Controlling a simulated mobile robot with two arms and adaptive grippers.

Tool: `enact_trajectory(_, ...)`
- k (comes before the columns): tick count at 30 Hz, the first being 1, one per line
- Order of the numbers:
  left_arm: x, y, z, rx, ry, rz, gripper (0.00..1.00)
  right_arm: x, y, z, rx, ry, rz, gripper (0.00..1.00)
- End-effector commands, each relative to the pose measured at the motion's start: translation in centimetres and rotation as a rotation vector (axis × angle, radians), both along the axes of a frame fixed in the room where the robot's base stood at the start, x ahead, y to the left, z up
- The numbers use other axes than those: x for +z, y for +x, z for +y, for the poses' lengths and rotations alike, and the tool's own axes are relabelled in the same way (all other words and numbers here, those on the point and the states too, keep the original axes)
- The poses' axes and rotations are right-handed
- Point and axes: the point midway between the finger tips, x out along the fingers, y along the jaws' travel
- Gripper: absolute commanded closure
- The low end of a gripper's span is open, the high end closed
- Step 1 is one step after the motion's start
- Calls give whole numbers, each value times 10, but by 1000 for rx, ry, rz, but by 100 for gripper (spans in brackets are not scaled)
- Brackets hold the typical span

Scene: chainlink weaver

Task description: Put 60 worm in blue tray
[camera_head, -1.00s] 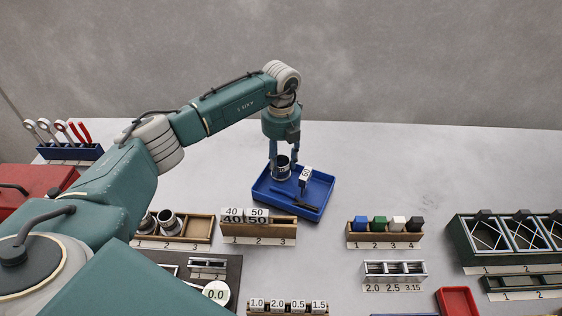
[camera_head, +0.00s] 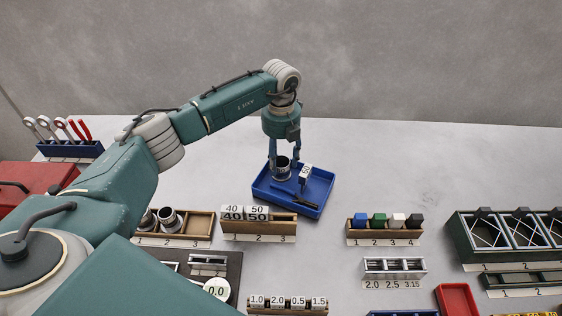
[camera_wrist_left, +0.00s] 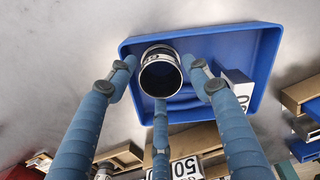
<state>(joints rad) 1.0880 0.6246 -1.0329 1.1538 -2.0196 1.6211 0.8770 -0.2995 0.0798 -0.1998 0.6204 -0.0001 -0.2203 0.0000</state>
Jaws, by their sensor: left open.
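The blue tray (camera_head: 318,205) stands near the back middle of the table. A metal cylinder (camera_head: 282,174) with a dark open top stands upright at its left side; I cannot tell if this is the 60 worm. A white block marked 60 (camera_head: 305,172) is in the tray beside it, with a dark bar (camera_head: 297,201) in front. My left gripper (camera_head: 284,168) is open with its fingers around the cylinder. In the left wrist view the cylinder (camera_wrist_left: 160,76) is between the fingers, with gaps showing. My right gripper is not in view.
Another holder with metal cylinders (camera_head: 168,219) is to the left. Coloured cubes (camera_head: 379,220) are to the right. The table right of the tray is clear.

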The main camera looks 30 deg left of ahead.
Motion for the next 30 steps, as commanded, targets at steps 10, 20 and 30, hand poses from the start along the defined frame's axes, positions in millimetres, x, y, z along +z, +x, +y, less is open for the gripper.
enact_trajectory(10, 70, 2, 0, 1, 0, -8, 50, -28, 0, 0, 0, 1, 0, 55)
enact_trajectory(20, 110, 1, 0, 0, 0, -2, 50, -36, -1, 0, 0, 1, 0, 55)
enact_trajectory(30, 112, 0, 0, 0, 0, -1, 50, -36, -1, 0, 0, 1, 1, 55)
